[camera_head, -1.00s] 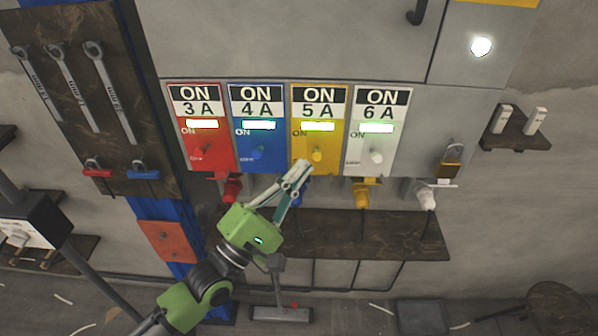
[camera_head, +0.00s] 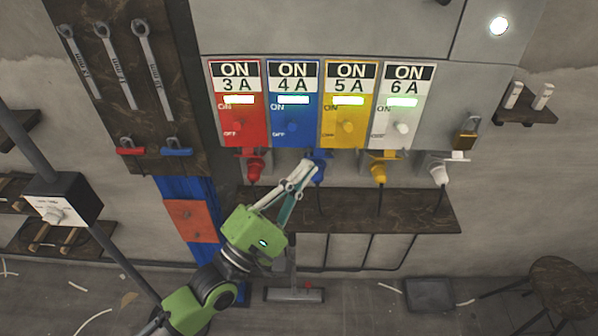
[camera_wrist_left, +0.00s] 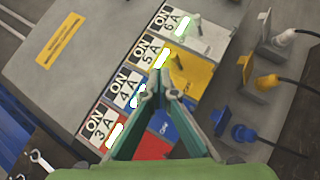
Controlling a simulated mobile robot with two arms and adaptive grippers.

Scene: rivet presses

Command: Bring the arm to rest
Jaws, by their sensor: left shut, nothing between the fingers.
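My left gripper (camera_head: 303,168) is shut and empty in the head view, in front of the grey cabinet near the blue plug (camera_head: 317,165). It also shows in the left wrist view (camera_wrist_left: 160,88), its fingertips together, overlapping the blue and yellow panels in the picture. I cannot tell whether it touches anything. The red panel 3A (camera_head: 239,130), blue panel 4A (camera_head: 292,132), yellow panel 5A (camera_head: 335,130) and white panel 6A (camera_head: 392,135) stand in a row with lit displays and ON labels. My right gripper is not in view.
Below the panels hang a red plug (camera_head: 254,168), a yellow plug (camera_head: 379,172) and a white plug (camera_head: 439,172). A dark shelf (camera_head: 400,213) lies beneath them. Wrenches hang on a dark board (camera_head: 90,90) at the left. A stool (camera_head: 560,285) stands at the lower right.

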